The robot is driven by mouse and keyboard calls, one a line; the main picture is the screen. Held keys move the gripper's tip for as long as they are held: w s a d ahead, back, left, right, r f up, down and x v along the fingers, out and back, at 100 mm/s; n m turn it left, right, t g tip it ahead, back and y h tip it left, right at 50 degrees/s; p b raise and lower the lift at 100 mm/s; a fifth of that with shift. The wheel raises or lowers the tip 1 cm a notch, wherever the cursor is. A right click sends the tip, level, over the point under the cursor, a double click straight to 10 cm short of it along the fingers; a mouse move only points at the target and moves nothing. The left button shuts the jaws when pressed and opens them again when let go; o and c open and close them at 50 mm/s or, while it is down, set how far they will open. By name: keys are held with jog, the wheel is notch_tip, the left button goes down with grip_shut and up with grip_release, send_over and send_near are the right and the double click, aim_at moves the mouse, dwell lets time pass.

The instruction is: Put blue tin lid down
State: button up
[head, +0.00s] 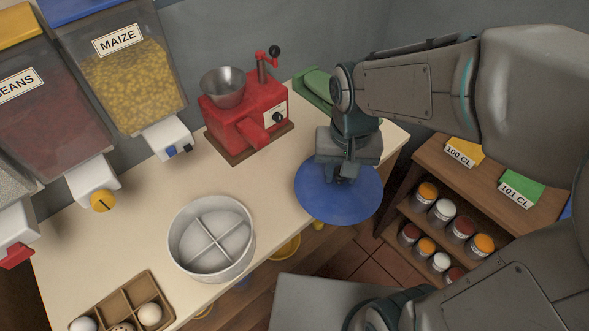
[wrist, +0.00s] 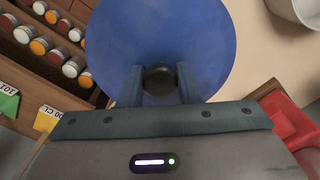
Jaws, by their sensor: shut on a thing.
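The blue tin lid (head: 330,203) is a round disc with a dark knob (wrist: 160,79), seen at the right end of the counter in the head view. My gripper (head: 346,176) is above the lid, shut on its knob. In the wrist view my gripper (wrist: 160,88) has one finger on each side of the knob, and the lid (wrist: 165,35) spreads out beyond it. The lid overlaps the counter's front right edge in the head view; whether it touches the counter I cannot tell. A round white tin (head: 212,240) with a cross divider stands open on the counter, left of the lid.
A red grinder (head: 245,115) stands at the back of the counter (head: 150,215), with a green object (head: 314,88) to its right. An egg box (head: 124,304) is at the front left. A shelf with several jars (head: 442,212) stands right of the counter. Dispensers (head: 124,80) line the back left.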

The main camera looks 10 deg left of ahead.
jog(key=shift+a, duration=0.15)
jog(key=w+a+f, duration=0.1)
jog(key=a+f, duration=0.1)
jog(key=a, duration=0.1)
jog(key=w+a+f, duration=0.2)
jog(key=a, duration=0.2)
jog(key=w+a+f, duration=0.1)
jog(key=a+f, duration=0.1)
jog(key=a, duration=0.1)
jog(key=shift+w+a+f, duration=0.15)
jog(key=shift+a+f, duration=0.15)
jog(key=shift+f, duration=0.1)
jog(key=shift+f+p, duration=0.3)
jog(key=shift+f, duration=1.65)
jog(key=shift+f, duration=0.15)
jog(key=o, duration=1)
notch_tip(320, 180, up, 12)
jog(key=shift+r, duration=0.15)
